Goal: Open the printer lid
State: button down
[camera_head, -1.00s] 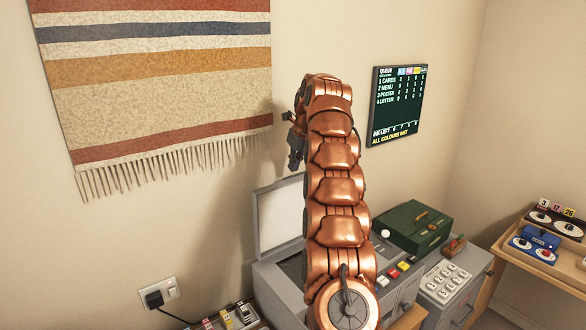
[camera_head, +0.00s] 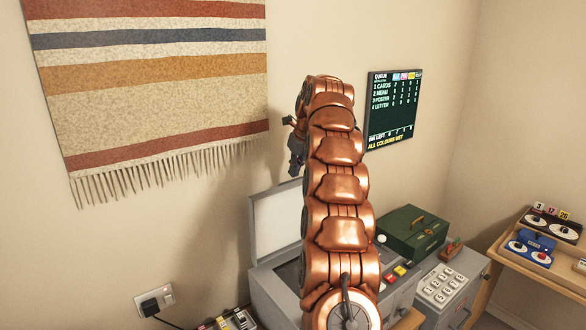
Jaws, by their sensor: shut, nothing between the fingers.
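The grey printer (camera_head: 262,283) stands against the wall, partly hidden behind my copper arm. Its lid (camera_head: 276,219) stands raised and upright at the back left, with its pale inner face showing. A dark recess (camera_head: 288,273) shows below the lid. Coloured buttons (camera_head: 399,271) sit on the printer's right part. My gripper (camera_head: 296,160) is high up, left of the arm's upper end, above the lid and apart from it. It is shut and looks empty; the arm hides part of it.
A green box (camera_head: 412,232) stands at the back right, behind a keypad unit (camera_head: 441,286). A wooden side table (camera_head: 548,265) with dials is at the far right. A queue board (camera_head: 393,108) and a striped hanging (camera_head: 150,90) are on the wall. A socket (camera_head: 155,300) is low left.

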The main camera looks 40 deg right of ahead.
jog(key=s, duration=1)
dwell(0.4)
jog(key=shift+a, duration=0.1)
jog(key=shift+s, duration=0.1)
